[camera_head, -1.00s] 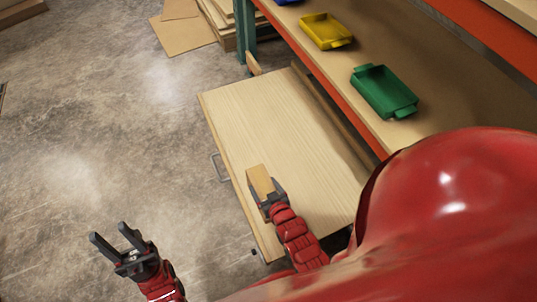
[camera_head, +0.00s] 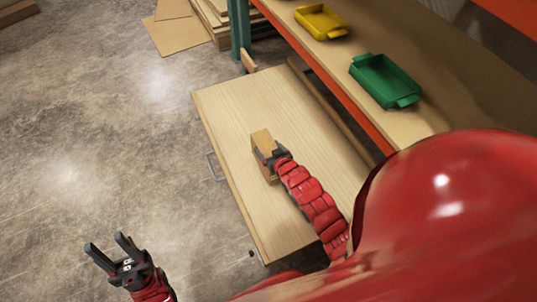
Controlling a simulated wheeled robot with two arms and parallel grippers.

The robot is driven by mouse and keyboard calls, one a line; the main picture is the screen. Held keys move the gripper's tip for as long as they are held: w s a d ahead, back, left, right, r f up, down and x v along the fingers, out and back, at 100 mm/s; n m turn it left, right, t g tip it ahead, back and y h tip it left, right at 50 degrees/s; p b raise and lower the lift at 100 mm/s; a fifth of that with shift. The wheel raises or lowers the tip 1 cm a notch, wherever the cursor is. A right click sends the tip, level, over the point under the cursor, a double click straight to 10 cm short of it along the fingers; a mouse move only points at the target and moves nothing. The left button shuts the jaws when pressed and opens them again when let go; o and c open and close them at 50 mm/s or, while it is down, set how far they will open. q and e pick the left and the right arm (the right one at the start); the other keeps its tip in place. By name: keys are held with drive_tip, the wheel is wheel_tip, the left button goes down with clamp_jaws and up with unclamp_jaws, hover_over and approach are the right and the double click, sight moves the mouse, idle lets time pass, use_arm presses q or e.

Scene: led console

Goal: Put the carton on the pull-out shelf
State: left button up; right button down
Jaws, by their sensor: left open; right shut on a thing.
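The carton (camera_head: 262,138) is a small tan box. My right gripper (camera_head: 268,158) is shut on it. The carton is over the middle of the pull-out shelf (camera_head: 235,105), a pale wooden board that is slid out. I cannot tell whether the carton's underside touches the board. The gripper and arm hide part of the carton's right side. My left gripper (camera_head: 105,252) is open and empty, over the floor to the left of the shelf.
A green tray (camera_head: 385,80) and a yellow tray (camera_head: 322,22) stand on the workbench (camera_head: 440,75) to the right. Its orange edge runs beside the shelf. A metal handle (camera_head: 213,168) juts from the shelf's left edge. The shelf's far part is clear. Flat boards (camera_head: 176,36) lie on the floor behind.

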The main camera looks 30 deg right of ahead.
wheel_tip(320, 180, down, 4)
drive_tip(key=shift+w+d+r+b, duration=0.1)
drive_tip(key=shift+w+r+b, duration=0.1)
drive_tip(key=shift+b, duration=0.8)
drive_tip(key=shift+r, duration=0.1)
unclamp_jaws()
drive_tip(key=shift+s, duration=0.1)
